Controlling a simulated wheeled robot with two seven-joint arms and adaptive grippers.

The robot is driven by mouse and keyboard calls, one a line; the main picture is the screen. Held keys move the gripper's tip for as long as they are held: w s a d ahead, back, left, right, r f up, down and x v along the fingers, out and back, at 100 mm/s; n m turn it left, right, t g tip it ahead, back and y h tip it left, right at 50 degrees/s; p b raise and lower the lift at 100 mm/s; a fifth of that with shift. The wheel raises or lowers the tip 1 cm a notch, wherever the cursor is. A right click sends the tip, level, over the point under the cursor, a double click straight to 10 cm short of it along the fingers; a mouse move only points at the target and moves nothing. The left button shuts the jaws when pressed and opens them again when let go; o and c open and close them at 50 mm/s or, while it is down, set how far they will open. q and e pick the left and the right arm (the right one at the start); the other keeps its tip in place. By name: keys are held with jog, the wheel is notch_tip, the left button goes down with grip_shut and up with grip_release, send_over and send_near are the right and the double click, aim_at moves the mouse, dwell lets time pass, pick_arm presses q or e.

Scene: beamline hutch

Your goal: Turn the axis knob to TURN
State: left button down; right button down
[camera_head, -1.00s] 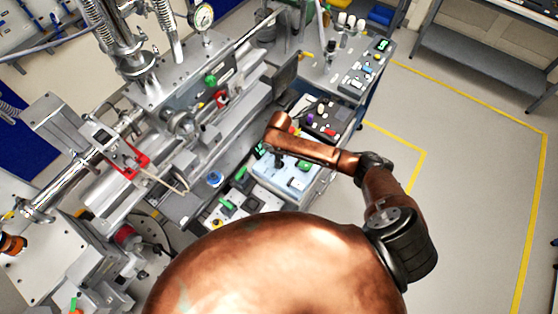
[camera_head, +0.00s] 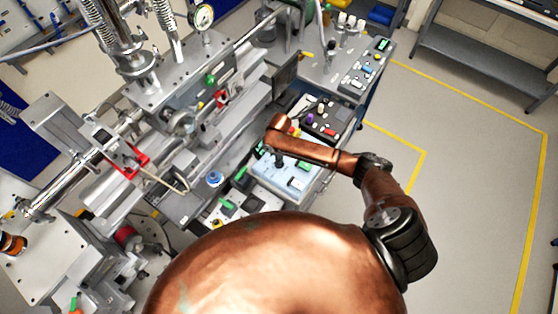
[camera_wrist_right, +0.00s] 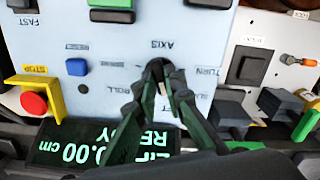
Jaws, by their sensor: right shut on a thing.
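The axis knob (camera_wrist_right: 155,68) is a small dark knob on a pale blue control panel (camera_wrist_right: 110,60), under the upside-down word AXIS. My right gripper (camera_wrist_right: 162,80) is shut on it, with a fingertip on each side. The fingers hide most of the knob, so I cannot tell where it points. The word TURN is just right of the fingers, and ROLL is to their left. In the head view my right gripper (camera_head: 279,158) reaches down onto the pale blue panel (camera_head: 296,184). My left gripper is not in view.
A green-lettered display (camera_wrist_right: 100,145) reads "0.00 cm" and "READY", partly covered. A red stop button (camera_wrist_right: 34,104) in a yellow guard, a blue button (camera_wrist_right: 76,67) and a dark switch (camera_wrist_right: 248,66) are nearby. Floor (camera_head: 460,180) to the right is clear.

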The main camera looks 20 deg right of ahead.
jog(key=n+p, duration=0.2)
jog(key=n, duration=0.1)
jog(key=shift+r, duration=0.15)
jog(key=n+p, duration=0.1)
jog(key=n, duration=0.3)
jog(key=n+p, duration=0.1)
jog(key=n, duration=0.3)
jog(key=shift+n, duration=0.3)
jog(key=n, duration=0.4)
jog(key=shift+f+n, duration=0.2)
jog(key=shift+n, duration=0.2)
jog(key=c, duration=2)
grip_release()
